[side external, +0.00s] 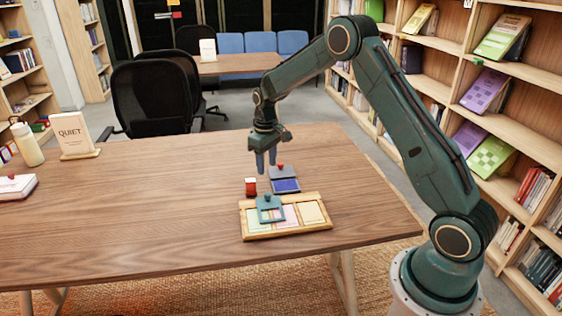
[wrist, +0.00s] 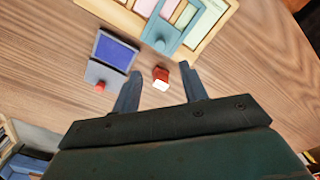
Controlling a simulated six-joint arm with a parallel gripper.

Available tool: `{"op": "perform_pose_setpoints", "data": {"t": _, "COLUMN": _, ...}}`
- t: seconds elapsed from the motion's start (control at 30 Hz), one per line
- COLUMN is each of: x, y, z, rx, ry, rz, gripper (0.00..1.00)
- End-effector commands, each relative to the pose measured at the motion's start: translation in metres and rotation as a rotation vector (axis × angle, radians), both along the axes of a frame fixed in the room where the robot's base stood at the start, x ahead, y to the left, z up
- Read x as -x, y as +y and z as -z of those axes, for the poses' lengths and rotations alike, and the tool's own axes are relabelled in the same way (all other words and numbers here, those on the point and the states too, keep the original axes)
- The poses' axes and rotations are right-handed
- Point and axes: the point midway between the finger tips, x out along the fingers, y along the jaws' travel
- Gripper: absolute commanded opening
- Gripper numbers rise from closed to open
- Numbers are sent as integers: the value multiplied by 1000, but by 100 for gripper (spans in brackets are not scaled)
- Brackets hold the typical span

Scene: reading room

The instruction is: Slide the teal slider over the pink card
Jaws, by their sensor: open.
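The teal slider (side external: 262,216) is a square frame with a teal knob, sitting on a wooden tray (side external: 287,233) of coloured cards. It straddles the pale green-yellow left card (side external: 249,222) and the pink card (side external: 291,214), covering only part of the pink one. A cream card (side external: 312,212) lies at the right. In the wrist view the slider (wrist: 164,28) is at the top, with a pink strip and a yellow strip inside its window. My gripper (side external: 265,172) is open and empty, above the table behind the tray, apart from the slider.
A blue pad with a grey, red-knobbed lid (side external: 285,185) lies just behind the tray. A small red block (side external: 251,186) stands left of it; in the wrist view this block (wrist: 160,76) appears between my fingers. The table's left half (side external: 140,210) is mostly clear.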

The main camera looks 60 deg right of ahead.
Motion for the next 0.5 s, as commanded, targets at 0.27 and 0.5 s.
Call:
{"op": "perform_pose_setpoints", "data": {"t": 0.27, "x": 1, "y": 0, "z": 44, "rx": -1, "ry": 4, "rz": 0, "gripper": 43}}
{"op": "perform_pose_setpoints", "data": {"t": 0.5, "x": 1, "y": 0, "z": 79, "rx": -1, "ry": 3, "rz": 0, "gripper": 43}}
